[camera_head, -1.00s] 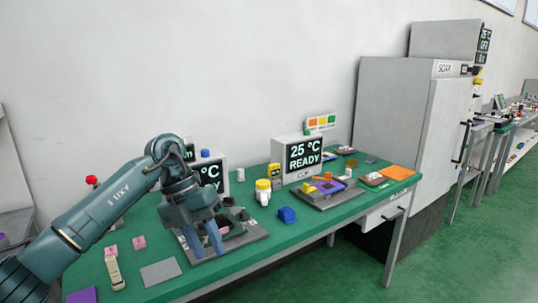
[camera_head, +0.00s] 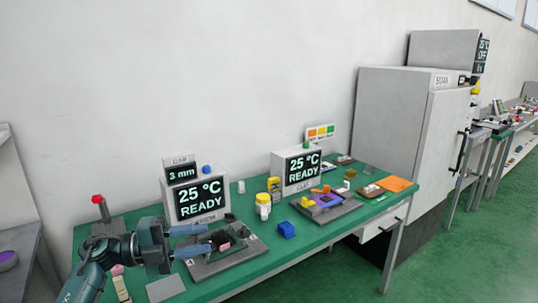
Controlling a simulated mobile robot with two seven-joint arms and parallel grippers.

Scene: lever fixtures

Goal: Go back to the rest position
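My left gripper (camera_head: 208,239) is at the lower left, its two blue-grey fingers pointing right. The fingers are apart with a gap between them, and I see nothing held. They show in front of the left edge of a grey fixture plate (camera_head: 212,266) with a dark part (camera_head: 222,238) on it. The gripper partly hides that fixture and the table's left part. My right gripper is not in view.
A green table (camera_head: 330,229) carries a left display box (camera_head: 198,200) and a right display box (camera_head: 299,170). A yellow-capped bottle (camera_head: 263,206), a blue block (camera_head: 286,230) and a second fixture (camera_head: 326,205) stand along it. A large grey cabinet (camera_head: 395,140) stands at the right.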

